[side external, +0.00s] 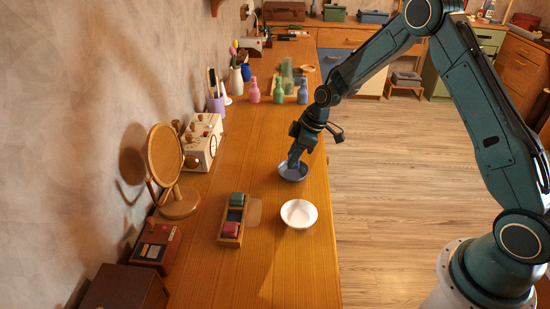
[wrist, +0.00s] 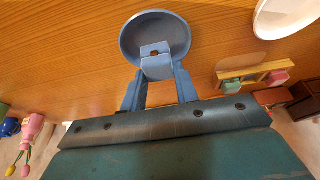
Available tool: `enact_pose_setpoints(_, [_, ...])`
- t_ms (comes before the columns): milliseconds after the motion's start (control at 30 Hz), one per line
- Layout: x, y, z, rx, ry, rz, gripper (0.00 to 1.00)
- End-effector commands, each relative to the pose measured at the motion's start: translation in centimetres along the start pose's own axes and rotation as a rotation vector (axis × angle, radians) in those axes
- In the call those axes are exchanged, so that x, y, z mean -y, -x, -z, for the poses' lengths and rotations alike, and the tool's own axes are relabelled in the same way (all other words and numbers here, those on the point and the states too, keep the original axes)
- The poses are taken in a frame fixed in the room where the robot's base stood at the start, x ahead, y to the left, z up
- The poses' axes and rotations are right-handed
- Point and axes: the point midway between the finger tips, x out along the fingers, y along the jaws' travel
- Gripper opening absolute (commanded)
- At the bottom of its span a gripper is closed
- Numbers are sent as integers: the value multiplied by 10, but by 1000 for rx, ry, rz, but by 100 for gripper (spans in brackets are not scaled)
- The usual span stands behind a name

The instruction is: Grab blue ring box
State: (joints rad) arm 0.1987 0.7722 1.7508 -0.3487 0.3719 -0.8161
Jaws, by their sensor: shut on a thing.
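My gripper (side external: 294,158) points down over a blue-grey bowl (side external: 293,175) on the wooden counter. In the wrist view, the blue ring box (wrist: 157,68) is held between my two fingertips, with the blue bowl (wrist: 150,25) behind it. In the side view the box is hard to tell apart from the fingers and bowl. Whether the box touches the bowl cannot be told. A small wooden tray (side external: 224,240) holds a green ring box (side external: 237,199) and a red ring box (side external: 231,229), with a dark gap between them.
A white bowl (side external: 299,214) stands in front of the blue bowl. A round mirror (side external: 165,155), a cream machine (side external: 203,140) and a red box (side external: 156,246) line the wall side. Small bottles (side external: 278,92) stand farther back. The counter's right edge is close to the bowls.

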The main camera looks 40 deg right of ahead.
Motion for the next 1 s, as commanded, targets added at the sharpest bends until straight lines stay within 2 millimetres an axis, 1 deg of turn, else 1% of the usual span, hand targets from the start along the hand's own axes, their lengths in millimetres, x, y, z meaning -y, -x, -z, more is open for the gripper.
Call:
enact_pose_setpoints(33, [-1,9,4,-3,1,-3,8])
enact_pose_setpoints(167, [-1,32,14,-3,2,-5,8])
enact_pose_setpoints(400, [-1,81,34,-3,1,-4,8])
enact_pose_setpoints(600, [-1,119,50,-3,2,-4,8])
enact_pose_setpoints(800, [-1,144,60,-3,0,-2,8])
enact_pose_setpoints(1000, [0,156,65,-1,0,-1,8])
